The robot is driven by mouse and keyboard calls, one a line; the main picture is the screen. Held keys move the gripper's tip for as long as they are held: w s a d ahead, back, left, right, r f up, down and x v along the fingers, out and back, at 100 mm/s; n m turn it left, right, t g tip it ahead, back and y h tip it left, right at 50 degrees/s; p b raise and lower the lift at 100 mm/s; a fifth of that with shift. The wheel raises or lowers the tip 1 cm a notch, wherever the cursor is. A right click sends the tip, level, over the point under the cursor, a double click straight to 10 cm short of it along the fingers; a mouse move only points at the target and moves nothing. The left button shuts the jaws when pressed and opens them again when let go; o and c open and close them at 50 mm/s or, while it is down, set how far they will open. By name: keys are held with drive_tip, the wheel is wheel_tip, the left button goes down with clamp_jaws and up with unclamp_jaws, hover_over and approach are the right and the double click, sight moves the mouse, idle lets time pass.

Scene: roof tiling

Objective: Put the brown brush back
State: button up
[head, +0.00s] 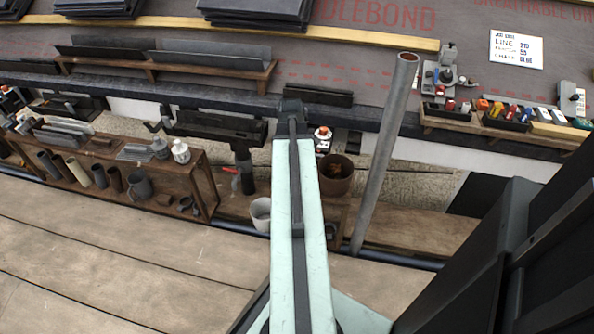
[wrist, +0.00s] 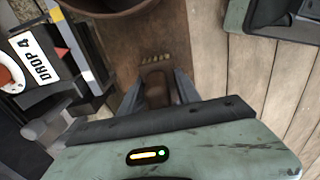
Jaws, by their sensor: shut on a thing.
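In the wrist view, my gripper (wrist: 157,92) points down at a brown wooden surface (wrist: 160,30). Its two grey fingers are closed on a dark brown piece, which appears to be the brown brush (wrist: 156,90); only a small part of it shows between them. A short row of pale dots lies just beyond the fingertips; I cannot tell whether it belongs to the brush or the surface. In the head view, my pale green arm hides the gripper and the brush.
A brown bucket (head: 335,175) and a grey-white bucket (head: 261,213) stand either side of my arm. A leaning grey pipe (head: 384,150) rises to its right. A shelf (head: 205,185) with pots is at left.

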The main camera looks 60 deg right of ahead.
drive_tip(key=shift+f, duration=0.75)
drive_tip(key=shift+r, duration=0.25)
drive_tip(key=shift+f, duration=0.25)
drive_tip(key=o, duration=1.3)
drive_tip(key=shift+r, duration=0.1)
wheel_tip(320, 180, up, 13)
drive_tip(key=p, duration=1.2)
drive_tip(key=shift+f+p, duration=0.2)
drive_tip(key=shift+p, duration=0.1)
drive_tip(key=shift+f, duration=0.1)
